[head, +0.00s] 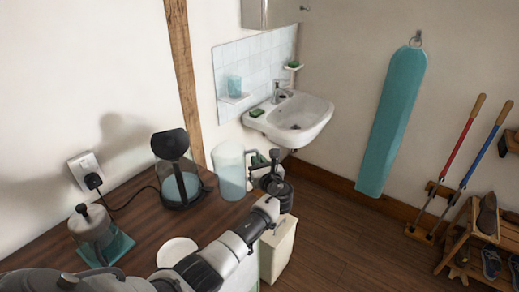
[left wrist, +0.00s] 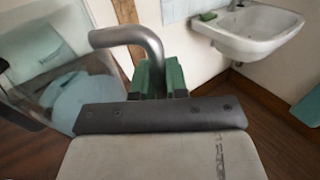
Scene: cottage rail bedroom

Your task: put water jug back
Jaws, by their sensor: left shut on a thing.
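The water jug (head: 230,172) is a tall clear pale-blue cylinder at the right end of the wooden counter (head: 142,212). In the left wrist view the jug (left wrist: 72,95) fills the left side, with a bent grey handle (left wrist: 128,37). My left gripper (head: 262,165) is at the jug's right side, shut on the handle. Its green fingers (left wrist: 160,78) show at the handle in the left wrist view. The jug looks upright; I cannot tell whether its base touches the counter. My right gripper is not in view.
A black-lidded glass kettle (head: 180,185) stands left of the jug. A lidded pot (head: 92,230) and a white round dish (head: 177,251) are nearer. A white sink (head: 292,118) is on the wall beyond. A teal ironing board (head: 393,120) hangs right, above open floor.

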